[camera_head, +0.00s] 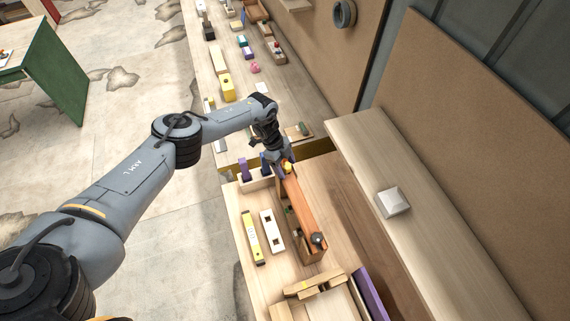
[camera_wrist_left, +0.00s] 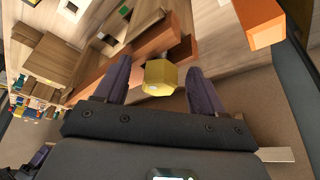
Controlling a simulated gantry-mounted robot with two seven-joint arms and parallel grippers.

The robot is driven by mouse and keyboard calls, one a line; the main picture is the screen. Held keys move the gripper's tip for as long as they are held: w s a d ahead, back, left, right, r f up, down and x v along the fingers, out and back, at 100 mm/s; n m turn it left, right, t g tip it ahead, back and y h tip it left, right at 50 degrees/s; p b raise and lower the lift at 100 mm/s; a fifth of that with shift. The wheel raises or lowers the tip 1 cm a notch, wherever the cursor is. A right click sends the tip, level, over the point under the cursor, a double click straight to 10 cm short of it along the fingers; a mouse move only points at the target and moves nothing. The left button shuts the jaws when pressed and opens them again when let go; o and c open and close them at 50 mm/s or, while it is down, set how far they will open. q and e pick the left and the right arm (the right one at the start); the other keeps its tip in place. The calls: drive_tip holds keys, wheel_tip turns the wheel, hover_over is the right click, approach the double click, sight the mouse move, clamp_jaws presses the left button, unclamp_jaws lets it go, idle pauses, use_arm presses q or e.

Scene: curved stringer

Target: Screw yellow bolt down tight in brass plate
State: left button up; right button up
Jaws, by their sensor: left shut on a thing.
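The yellow bolt (camera_head: 288,168) is at the far end of the long orange-brown stringer (camera_head: 301,207) on the workbench. In the left wrist view its faceted yellow head (camera_wrist_left: 160,77) is between the two dark purple fingers. My left gripper (camera_head: 283,163) reaches in from the left and is shut on the bolt. The bolt's shank is hidden, so how deep it sits cannot be told. I cannot make out a brass plate clearly; the area under the bolt is covered. My right gripper is in neither view.
A yellow bar (camera_head: 251,237) and a white block with holes (camera_head: 272,237) lie left of the stringer. A dark round knob (camera_head: 318,239) is at its near end. A pale grey block (camera_head: 392,203) sits on the raised shelf at right. Other blocks fill the far bench.

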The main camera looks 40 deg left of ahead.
use_arm(q)
drive_tip(key=o, duration=1)
drive_tip(key=shift+s+a+f, duration=0.1)
drive_tip(key=shift+f, duration=0.2)
drive_tip(key=shift+o, duration=0.5)
drive_tip(key=shift+s, duration=0.1)
drive_tip(key=shift+r, duration=0.1)
